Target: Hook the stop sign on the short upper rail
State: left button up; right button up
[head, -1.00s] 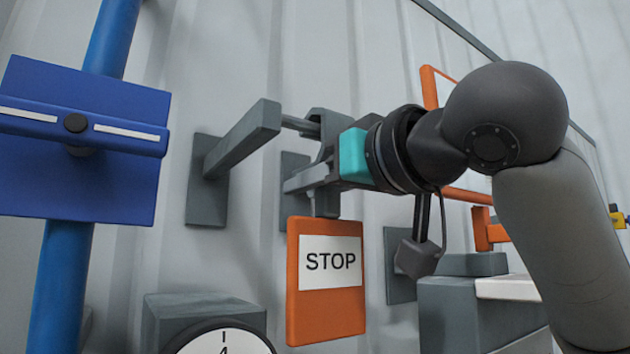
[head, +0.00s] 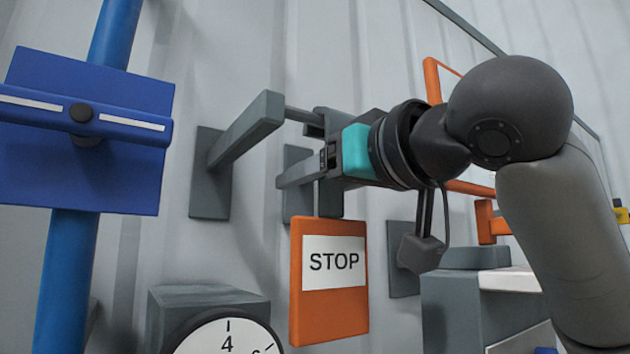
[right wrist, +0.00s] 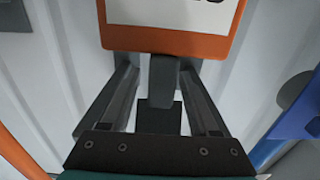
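The orange stop sign (head: 329,325) with its white STOP panel hangs upright below my right gripper (head: 292,150). In the right wrist view the sign's orange edge (right wrist: 170,43) is at the top. A grey stem (right wrist: 163,75) runs from it between my two fingers, with gaps on both sides. My right gripper (right wrist: 160,95) is open around the stem, not pressing on it. A short grey rail (head: 245,132) sticks out from a wall plate just left of the fingertips. Where the sign's upper end rests is hidden behind the gripper. My left gripper is out of view.
A blue board (head: 60,180) on a blue post (head: 65,265) stands at the left. A round dial (head: 228,338) on a grey box is below. Another wall plate with a grey block (head: 420,254) and orange tubing (head: 431,82) are at the right.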

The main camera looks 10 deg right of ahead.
jog(key=b+v, duration=0.4)
jog(key=v, duration=1.1)
jog(key=shift+s, duration=0.15)
jog(key=shift+d, duration=0.1)
